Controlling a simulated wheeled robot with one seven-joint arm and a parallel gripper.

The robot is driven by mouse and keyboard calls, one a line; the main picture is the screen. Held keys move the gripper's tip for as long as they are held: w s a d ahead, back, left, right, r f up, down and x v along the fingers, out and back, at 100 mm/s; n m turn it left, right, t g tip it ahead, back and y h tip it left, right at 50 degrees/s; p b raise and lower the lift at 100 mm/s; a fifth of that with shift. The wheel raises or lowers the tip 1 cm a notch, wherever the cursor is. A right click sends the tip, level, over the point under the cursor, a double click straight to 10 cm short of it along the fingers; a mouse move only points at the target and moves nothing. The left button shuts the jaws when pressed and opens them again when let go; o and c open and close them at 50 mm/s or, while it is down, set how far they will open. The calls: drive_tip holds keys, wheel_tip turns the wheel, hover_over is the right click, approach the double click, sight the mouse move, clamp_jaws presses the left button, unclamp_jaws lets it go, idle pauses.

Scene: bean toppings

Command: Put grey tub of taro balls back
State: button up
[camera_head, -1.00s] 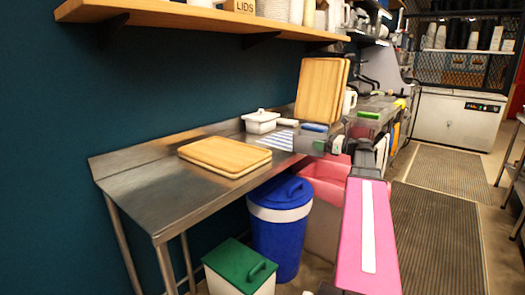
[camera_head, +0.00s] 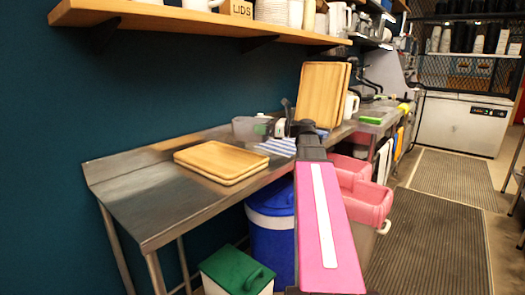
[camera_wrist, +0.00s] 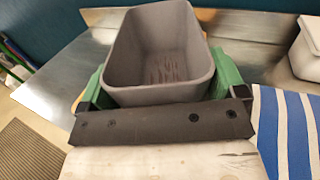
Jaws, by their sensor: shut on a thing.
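The grey tub (camera_wrist: 165,95) is an open rectangular tub, upright between the two green fingers of my gripper (camera_wrist: 162,80) in the wrist view. My gripper is shut on its sides. A few dark marks show on the tub's inner floor, and no taro balls are visible. In the head view the grey tub (camera_head: 244,127) is over the back of the steel counter (camera_head: 125,190), near the wall. I cannot tell whether its base touches the counter.
A white tub (camera_wrist: 306,50) stands right of the grey tub. A blue-striped cloth (camera_wrist: 292,130) lies in front of it. Stacked wooden boards (camera_head: 221,160) lie on the counter, and upright boards (camera_head: 320,95) stand to the right. The counter's left end is clear. A shelf (camera_head: 190,20) hangs above.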

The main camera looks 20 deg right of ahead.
drive_tip(key=shift+w+d+f, duration=1.2)
drive_tip(key=shift+w+f, duration=0.1)
drive_tip(key=shift+f, duration=0.4)
drive_tip(key=shift+w+d+f, duration=1.15)
drive_tip(key=shift+w+f, duration=0.1)
drive_tip(key=shift+f, duration=0.5)
drive_tip(key=shift+w+d+f, duration=1.2)
drive_tip(key=shift+w+f, duration=0.1)
drive_tip(key=shift+f, duration=0.4)
drive_tip(key=shift+f, duration=0.25)
drive_tip(key=o, duration=0.7)
drive_tip(key=shift+o, duration=0.2)
drive_tip(key=shift+r, duration=0.3)
drive_tip(key=v, duration=1.2)
drive_tip(key=shift+f, duration=0.1)
